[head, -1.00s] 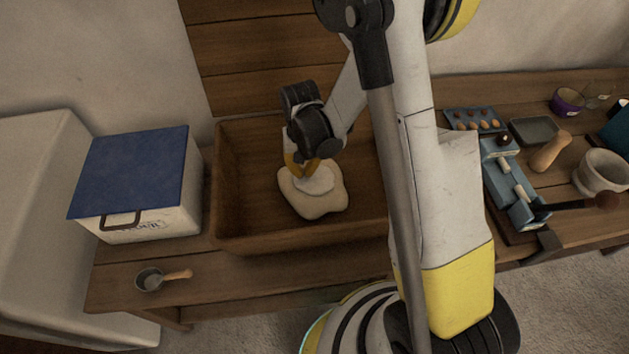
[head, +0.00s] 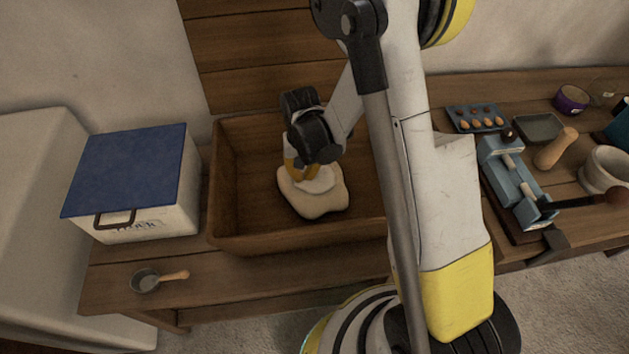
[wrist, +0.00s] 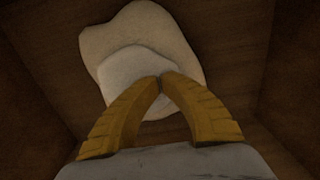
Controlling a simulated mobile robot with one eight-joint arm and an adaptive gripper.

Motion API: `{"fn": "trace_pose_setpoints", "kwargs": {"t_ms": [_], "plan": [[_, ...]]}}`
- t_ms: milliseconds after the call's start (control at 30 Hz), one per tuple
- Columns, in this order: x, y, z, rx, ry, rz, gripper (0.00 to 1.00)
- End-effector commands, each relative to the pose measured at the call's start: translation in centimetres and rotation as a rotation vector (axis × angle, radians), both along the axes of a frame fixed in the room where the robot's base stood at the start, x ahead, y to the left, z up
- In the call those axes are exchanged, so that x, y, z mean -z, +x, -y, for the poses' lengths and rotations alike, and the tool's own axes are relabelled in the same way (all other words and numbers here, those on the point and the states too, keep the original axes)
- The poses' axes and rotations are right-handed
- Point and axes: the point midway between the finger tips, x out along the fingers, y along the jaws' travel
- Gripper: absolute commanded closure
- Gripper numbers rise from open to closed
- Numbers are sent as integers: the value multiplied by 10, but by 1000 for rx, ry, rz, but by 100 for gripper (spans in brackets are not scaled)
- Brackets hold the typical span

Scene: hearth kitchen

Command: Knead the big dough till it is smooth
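The big dough (head: 318,203) is a pale, lumpy mass on the floor of the wooden trough (head: 290,243). A lighter, rounded raised part sits on its top. In the wrist view the dough (wrist: 188,50) lies just beyond my fingertips. My gripper (head: 303,174) points down over the back of the dough. Its yellow fingers (wrist: 160,82) meet at the tips with nothing seen between them. The tips are at or very near the raised part; I cannot tell whether they touch. My wrist hides part of the trough's back.
A white box with a blue lid (head: 130,172) stands left of the trough. A small scoop (head: 160,279) lies at the bench's front left. To the right are an egg tray (head: 476,118), a blue device (head: 516,182) and a mortar (head: 607,170).

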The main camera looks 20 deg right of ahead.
Motion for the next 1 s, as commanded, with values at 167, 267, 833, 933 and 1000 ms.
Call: {"fn": "trace_pose_setpoints", "kwargs": {"t_ms": [167, 267, 833, 933, 1000], "plan": [[6, 0, 0, 0, 0, 0, 100], [10, 0, 0, 0, 0, 0, 100], [13, 0, 0, 0, 0, 0, 100], [13, 0, 0, 0, 0, 0, 100], [13, 0, 0, 0, 0, 0, 100]]}}
